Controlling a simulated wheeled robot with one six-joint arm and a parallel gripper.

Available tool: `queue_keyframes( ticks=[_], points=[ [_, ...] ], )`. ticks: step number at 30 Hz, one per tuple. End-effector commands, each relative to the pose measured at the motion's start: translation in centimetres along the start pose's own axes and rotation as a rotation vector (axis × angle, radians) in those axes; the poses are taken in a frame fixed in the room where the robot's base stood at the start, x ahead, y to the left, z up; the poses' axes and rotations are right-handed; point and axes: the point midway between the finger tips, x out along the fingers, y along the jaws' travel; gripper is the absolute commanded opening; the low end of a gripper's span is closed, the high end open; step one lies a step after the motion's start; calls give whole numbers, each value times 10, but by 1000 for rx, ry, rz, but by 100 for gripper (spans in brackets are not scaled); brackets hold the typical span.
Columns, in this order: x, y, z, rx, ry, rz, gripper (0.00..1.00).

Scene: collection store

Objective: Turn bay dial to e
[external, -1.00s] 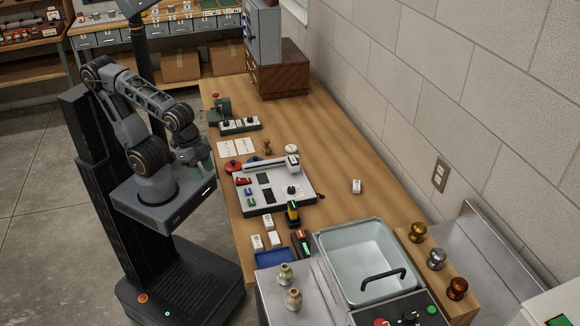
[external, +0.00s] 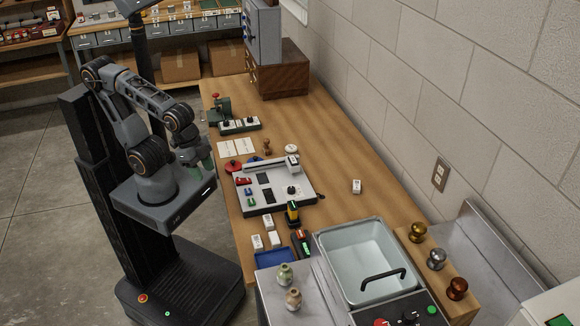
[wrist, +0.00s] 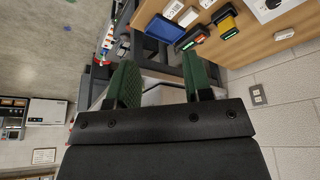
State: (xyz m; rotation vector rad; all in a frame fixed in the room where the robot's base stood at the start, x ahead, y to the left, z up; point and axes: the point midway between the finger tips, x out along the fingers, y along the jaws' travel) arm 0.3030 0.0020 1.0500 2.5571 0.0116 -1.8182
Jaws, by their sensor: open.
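A light grey panel unit (external: 270,203) sits on the wooden bench in the external view. It has a small dark dial (external: 291,190) at its right side, beside dark windows and coloured parts. A second unit with dark knobs (external: 239,125) stands farther back on the bench. Letters are too small to read, so I cannot tell which is the bay dial or where it points. My gripper (wrist: 160,82) is open and empty, with green pads apart in the wrist view. In the external view it hangs beside my arm base, left of the bench and apart from both units.
The bench (external: 345,213) has free room on its right side near the wall. White boxes (external: 257,242), a yellow-and-black tool (external: 293,213) and a blue tray (external: 272,258) lie in front of the panel. A grey basin (external: 365,250) stands at the near end.

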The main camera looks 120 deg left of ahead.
Motion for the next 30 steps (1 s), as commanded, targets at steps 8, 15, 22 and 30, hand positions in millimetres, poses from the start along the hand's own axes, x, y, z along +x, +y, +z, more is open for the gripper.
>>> queue_keyframes(
  ticks=[8, 15, 22, 30],
  points=[
    [63, -37, 5, -135, -103, -40, 57],
    [127, -128, -47, -423, -198, -92, 57],
    [168, -228, -83, -760, -268, -137, 57],
    [154, -283, -118, -1025, -277, -175, 57]
  ],
)
